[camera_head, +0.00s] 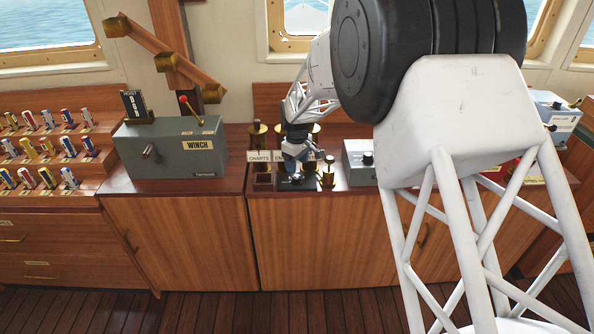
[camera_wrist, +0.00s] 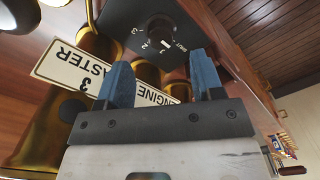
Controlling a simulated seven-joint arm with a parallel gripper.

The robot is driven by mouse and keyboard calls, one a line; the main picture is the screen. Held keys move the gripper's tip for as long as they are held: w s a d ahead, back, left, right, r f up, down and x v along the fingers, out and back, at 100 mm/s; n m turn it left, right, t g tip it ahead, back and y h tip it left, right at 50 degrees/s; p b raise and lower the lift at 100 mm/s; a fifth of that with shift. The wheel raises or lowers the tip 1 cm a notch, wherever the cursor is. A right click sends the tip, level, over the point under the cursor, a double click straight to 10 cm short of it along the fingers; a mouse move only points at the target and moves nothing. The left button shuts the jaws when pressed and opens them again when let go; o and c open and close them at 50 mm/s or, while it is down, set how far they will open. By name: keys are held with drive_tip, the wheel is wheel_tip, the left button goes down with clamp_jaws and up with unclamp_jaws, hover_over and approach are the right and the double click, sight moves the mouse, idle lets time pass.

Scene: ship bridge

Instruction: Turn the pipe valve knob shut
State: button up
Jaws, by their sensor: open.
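The valve knob (camera_wrist: 160,32) is a round black dial with a white mark, on a black panel with white numbers and what looks like the word SHUT, at the top of the wrist view. My gripper (camera_wrist: 160,62) is open. Its two blue fingers point toward the knob, one to either side of its line, and appear short of it with nothing between them. In the head view my gripper (camera_head: 297,168) hangs over the cabinet top, above a black base (camera_head: 297,184). The knob is hidden there behind the gripper.
Brass tubes (camera_head: 328,172) with name signs stand close around my gripper. The ENGINE MASTER sign (camera_wrist: 85,72) is near one finger. A grey winch box (camera_head: 170,148) stands left. A grey box with a black knob (camera_head: 367,158) stands right, partly behind my arm.

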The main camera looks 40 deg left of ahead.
drive_tip(key=shift+r, duration=0.9)
